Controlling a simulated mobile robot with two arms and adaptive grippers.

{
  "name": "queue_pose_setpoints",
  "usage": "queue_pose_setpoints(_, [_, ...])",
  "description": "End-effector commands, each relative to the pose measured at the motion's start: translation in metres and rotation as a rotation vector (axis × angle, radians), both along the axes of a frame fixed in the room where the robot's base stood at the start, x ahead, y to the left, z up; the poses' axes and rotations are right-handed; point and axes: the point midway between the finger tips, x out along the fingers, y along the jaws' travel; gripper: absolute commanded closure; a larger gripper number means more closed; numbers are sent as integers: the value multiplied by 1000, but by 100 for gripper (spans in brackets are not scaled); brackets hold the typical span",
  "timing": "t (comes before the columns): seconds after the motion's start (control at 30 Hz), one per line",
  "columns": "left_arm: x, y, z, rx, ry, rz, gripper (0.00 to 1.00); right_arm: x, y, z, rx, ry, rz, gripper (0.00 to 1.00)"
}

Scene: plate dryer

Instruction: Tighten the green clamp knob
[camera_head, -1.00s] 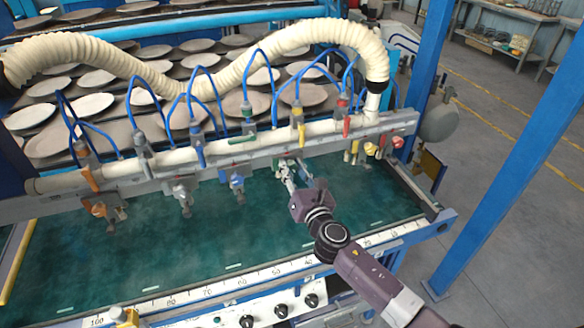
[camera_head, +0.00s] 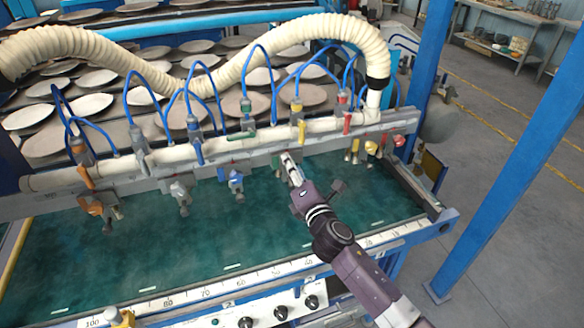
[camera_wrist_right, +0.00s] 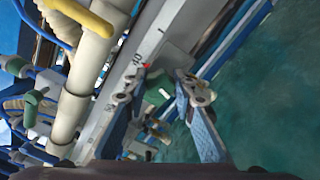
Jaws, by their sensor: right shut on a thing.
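My right gripper (camera_head: 290,160) reaches up to the nozzle rail from the lower right. In the right wrist view, its two fingers (camera_wrist_right: 155,92) stand on either side of the green clamp knob (camera_wrist_right: 160,88) and are shut on it. The knob is partly hidden by the fingers there. In the head view the gripper covers most of the knob, so its angle cannot be told. My left gripper is not in view.
The grey rail (camera_head: 140,176) carries other clamps: orange (camera_head: 92,208), white (camera_head: 180,192), blue (camera_head: 234,180) and yellow (camera_head: 371,147). Blue hoses loop above it. A green valve handle (camera_head: 242,136) is on the pipe. The green belt (camera_head: 150,250) below is clear.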

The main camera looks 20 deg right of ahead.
Motion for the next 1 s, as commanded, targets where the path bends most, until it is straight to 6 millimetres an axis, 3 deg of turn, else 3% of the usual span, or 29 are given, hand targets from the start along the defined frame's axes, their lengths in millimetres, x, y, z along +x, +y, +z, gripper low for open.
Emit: queue_pose_setpoints(1.0, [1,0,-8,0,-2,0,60,0,0,-4,961,36,-4,100])
